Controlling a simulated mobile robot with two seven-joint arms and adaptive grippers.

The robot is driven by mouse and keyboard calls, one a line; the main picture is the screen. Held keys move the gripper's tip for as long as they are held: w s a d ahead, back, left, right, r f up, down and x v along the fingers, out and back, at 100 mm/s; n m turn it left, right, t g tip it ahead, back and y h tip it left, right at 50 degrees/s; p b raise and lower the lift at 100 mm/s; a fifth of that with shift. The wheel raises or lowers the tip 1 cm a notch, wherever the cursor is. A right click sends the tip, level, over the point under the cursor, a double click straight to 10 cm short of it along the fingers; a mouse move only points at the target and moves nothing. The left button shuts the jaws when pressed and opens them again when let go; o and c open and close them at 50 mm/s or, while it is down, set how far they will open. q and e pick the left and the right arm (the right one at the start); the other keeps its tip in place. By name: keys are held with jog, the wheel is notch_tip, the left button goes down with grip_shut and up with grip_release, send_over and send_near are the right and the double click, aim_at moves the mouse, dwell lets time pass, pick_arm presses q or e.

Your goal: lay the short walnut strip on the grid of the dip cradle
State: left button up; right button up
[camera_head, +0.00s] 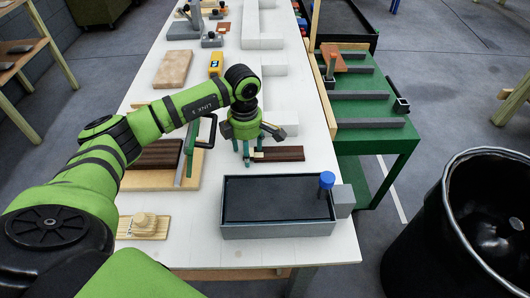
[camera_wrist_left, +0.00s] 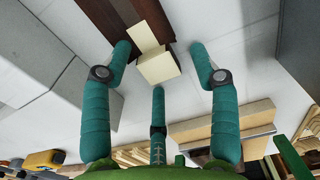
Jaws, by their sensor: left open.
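The short walnut strip (camera_head: 284,154) is dark brown and lies on the white table, with a cream tab at its left end (camera_head: 259,155). In the left wrist view the strip (camera_wrist_left: 108,18) and its cream tab (camera_wrist_left: 157,66) show between the finger tips. My left gripper (camera_head: 251,157) points down over the tab end with its fingers spread, holding nothing. A grey rectangular trough (camera_head: 280,230) with a dark inside and a blue knob (camera_head: 327,180) stands in front of the strip; it looks like the dip cradle, but no grid can be made out. My right gripper is not in view.
A wooden board with a dark slab (camera_head: 158,154) and a green-handled frame lies left of my gripper. Pale blocks (camera_head: 271,85) stand behind it. A yellow device (camera_head: 216,63) is farther back. A green cart (camera_head: 370,110) and a black bin (camera_head: 460,230) stand right of the table.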

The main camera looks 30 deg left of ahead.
pick_arm(q)
jog(key=c, duration=0.9)
jog(key=shift+r, duration=0.15)
